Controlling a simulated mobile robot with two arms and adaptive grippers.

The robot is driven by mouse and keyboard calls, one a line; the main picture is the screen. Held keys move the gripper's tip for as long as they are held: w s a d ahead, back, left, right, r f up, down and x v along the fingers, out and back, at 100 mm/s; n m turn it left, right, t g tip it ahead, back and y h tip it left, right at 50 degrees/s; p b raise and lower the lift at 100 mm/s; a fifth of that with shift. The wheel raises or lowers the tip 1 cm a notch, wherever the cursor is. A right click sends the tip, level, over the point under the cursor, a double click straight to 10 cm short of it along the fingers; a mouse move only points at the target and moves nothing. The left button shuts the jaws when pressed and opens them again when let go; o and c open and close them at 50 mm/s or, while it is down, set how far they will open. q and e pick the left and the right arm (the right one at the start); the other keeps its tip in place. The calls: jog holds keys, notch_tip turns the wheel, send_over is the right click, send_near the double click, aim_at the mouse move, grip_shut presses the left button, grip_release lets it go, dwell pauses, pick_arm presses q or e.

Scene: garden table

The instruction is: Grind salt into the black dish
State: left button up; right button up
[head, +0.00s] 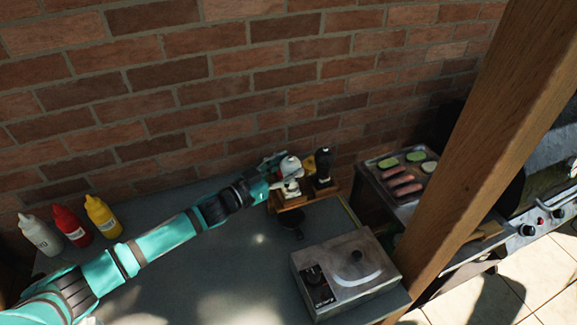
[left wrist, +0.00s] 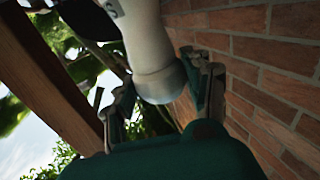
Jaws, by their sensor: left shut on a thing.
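The white salt grinder (head: 291,164) is at the back of the table, over or in a small wooden stand (head: 291,203). I cannot tell whether its base touches the stand. My left gripper (head: 284,178) is shut around the white grinder; in the left wrist view the pale grinder (left wrist: 153,55) is between the two fingers (left wrist: 162,97). The black dish (head: 292,220) is a small dark dish on the table, just in front of the stand, partly hard to make out. My right gripper is not in view.
A black grinder (head: 323,166) stands right beside the white one. A grey metal burner box (head: 346,272) stands front right. White, red (head: 70,226) and yellow bottles stand at left. A wooden post (head: 490,140) and a grill tray with food (head: 402,175) are at right. A brick wall is close behind.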

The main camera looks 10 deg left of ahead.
pick_arm(q)
jog(key=shift+w+a+f+m+g+h+b, duration=0.15)
jog(key=shift+m+g+h+b, duration=0.15)
jog(key=shift+m+g+h, duration=0.2)
jog(key=shift+w+a+r+m+g+h+b, duration=0.1)
jog(key=shift+m+g+h+b, duration=0.15)
jog(key=shift+m+g+h, duration=0.25)
jog(key=m+g+h+b, duration=0.1)
jog(key=m+g+b, duration=0.1)
jog(key=g+b, duration=0.1)
jog(key=m+g+h+b, duration=0.1)
jog(key=m+g+b, duration=0.1)
jog(key=b, duration=0.1)
jog(key=m+g+h+b, duration=0.2)
jog(key=g+b, duration=0.1)
jog(key=shift+w+d+f+g, duration=0.1)
jog(key=shift+w+f+g, duration=0.05)
jog(key=shift+f+g, duration=0.15)
jog(key=m+g+b, duration=0.2)
jog(key=g+b, duration=0.1)
jog(key=b, duration=0.2)
jog(key=shift+r+h, duration=0.15)
jog(key=shift+h, duration=0.15)
jog(key=shift+g, duration=0.4)
jog(key=o, duration=1.1)
jog(key=shift+o, duration=0.4)
jog(key=shift+r, duration=0.1)
